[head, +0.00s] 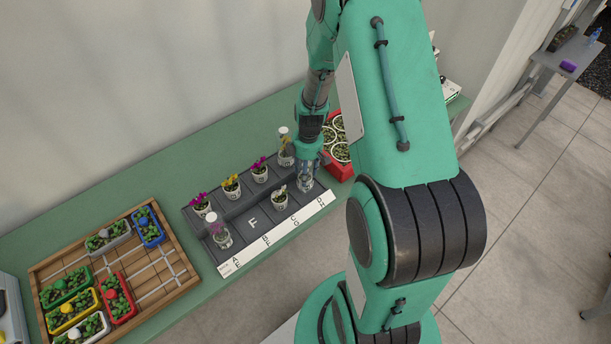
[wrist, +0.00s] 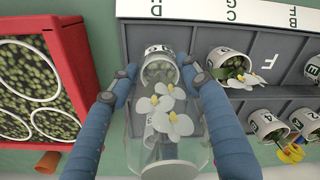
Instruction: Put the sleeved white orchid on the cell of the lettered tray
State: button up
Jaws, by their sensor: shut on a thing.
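The sleeved white orchid (head: 306,184) stands roughly upright at the right end of the front row of the lettered tray (head: 226,258). My gripper (head: 307,164) is shut on it from above. In the wrist view its two blue fingers (wrist: 158,76) lie on either side of the clear sleeve (wrist: 195,150), with white flowers (wrist: 166,104) and a small white pot (wrist: 160,68) inside. The orchid is over the end cell by the D/H label; its letter is hidden, and I cannot tell whether the pot touches the floor.
An unsleeved white orchid (head: 280,197) stands in the neighbouring front cell. The cell marked F (head: 253,222) is empty. A sleeved yellow orchid (head: 285,147) stands close behind my gripper. A red crate of round pots (head: 341,171) borders the tray's right end. A wooden planter tray (head: 160,305) lies left.

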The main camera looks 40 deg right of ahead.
jog(key=shift+f, duration=0.85)
jog(key=shift+f, duration=0.15)
jog(key=o, duration=1.5)
jog(key=r, duration=0.8)
jog(key=r+p, duration=0.1)
jog(key=r, duration=0.3)
jog(key=shift+s+d+r, duration=0.1)
jog(key=shift+d+r, duration=0.05)
jog(key=shift+d, duration=0.1)
